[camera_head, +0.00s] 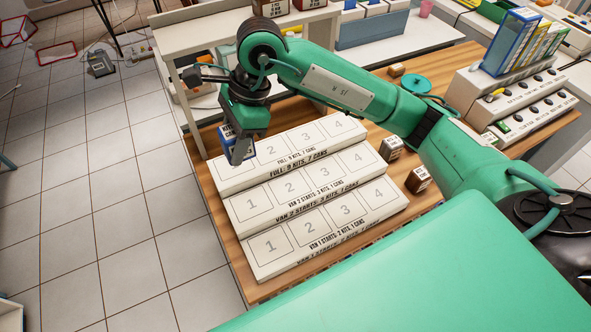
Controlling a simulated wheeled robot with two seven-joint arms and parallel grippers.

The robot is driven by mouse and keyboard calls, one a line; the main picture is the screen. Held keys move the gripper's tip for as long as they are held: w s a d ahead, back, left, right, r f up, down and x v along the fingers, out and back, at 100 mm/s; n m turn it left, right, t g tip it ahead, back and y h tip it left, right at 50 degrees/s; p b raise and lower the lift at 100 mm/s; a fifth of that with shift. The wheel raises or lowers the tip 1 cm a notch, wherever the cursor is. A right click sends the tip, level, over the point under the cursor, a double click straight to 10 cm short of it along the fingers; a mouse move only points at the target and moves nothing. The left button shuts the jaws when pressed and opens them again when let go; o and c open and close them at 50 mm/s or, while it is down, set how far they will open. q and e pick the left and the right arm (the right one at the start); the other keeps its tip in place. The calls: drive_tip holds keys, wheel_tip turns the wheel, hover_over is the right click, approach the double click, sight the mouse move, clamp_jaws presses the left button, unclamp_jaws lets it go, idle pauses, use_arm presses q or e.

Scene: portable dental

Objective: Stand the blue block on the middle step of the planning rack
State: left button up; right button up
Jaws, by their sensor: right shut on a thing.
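The planning rack (316,186) is a white three-step stand on the wooden table, with squares numbered 1 to 4 on each step. The back step reads FULL, the middle step VAN 2 STARTS and the front step VAN 1 STARTS. All visible squares look empty. My right gripper (238,152) points down over the left end of the back step, near its square 1. It is shut on the blue block (226,137), which is partly hidden by the fingers. I cannot tell whether the block touches the step. My left gripper is not in view.
Two small brown-and-white boxes (390,149) (418,180) stand right of the rack. Another brown box (396,70) and a teal disc (415,84) lie behind. A white knobbed console (535,108) stands at the right. A white shelf (190,40) rises behind my gripper.

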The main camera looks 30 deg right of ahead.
drive_tip(key=shift+f, duration=0.2)
wheel_tip(320, 180, down, 14)
drive_tip(key=p, duration=0.3)
drive_tip(key=shift+f+p, duration=0.1)
drive_tip(key=shift+p, duration=0.3)
wheel_tip(320, 180, down, 4)
drive_tip(key=shift+f+p, duration=0.15)
drive_tip(key=shift+p, duration=0.45)
drive_tip(key=shift+f, duration=0.35)
drive_tip(key=shift+f+b, duration=0.2)
drive_tip(key=shift+b, duration=0.1)
drive_tip(key=o, duration=1)
drive_tip(key=shift+r, duration=0.1)
